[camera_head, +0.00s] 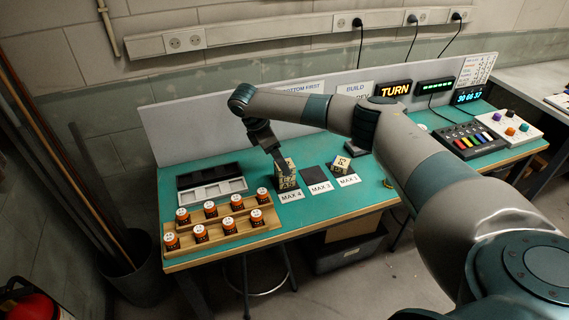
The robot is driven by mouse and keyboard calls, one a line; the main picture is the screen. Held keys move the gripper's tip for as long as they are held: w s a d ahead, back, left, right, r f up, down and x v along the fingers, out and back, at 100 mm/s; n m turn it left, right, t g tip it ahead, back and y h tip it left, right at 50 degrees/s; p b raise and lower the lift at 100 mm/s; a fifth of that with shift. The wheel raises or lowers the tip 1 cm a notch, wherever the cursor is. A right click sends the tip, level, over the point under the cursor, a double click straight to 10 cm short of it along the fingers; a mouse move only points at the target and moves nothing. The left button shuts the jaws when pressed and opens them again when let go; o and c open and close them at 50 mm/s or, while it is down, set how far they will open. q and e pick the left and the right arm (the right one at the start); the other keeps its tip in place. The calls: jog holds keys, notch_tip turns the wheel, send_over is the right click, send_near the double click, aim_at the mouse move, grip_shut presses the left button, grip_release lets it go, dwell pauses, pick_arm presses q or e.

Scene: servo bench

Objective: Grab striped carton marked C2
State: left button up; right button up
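A small stack of cream cartons with dark markings (287,182) stands on the green bench behind the MAX 4 card. The markings are too small to read, so I cannot tell which carton is C2. My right arm comes in from the right and reaches across the bench. Its gripper (281,164) points down at the top of the MAX 4 stack, overlapping it in the picture. I cannot tell whether its fingers touch or hold a carton. My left gripper is out of view.
A dark square pad (314,174) behind the MAX 3 card is bare. Several orange jars stand on a stepped wooden rack (230,225) at front left. A grey tray (212,189) lies behind it. A TURN sign (391,89) and a coloured-key panel (468,141) stand at the right.

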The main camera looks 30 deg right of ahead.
jog(key=shift+x, duration=0.8)
jog(key=shift+c, duration=0.3)
jog(key=c, duration=1.1)
jog(key=shift+r, duration=0.2)
jog(key=shift+r+b, duration=0.35)
jog(key=shift+r, duration=0.2)
notch_tip(320, 180, up, 2)
jog(key=shift+r+b, duration=0.25)
jog(key=shift+b, duration=0.4)
jog(key=s+d+r+b, duration=0.3)
jog(key=s+d+r, duration=0.4)
jog(key=s+d, duration=0.1)
jog(key=shift+d, duration=0.2)
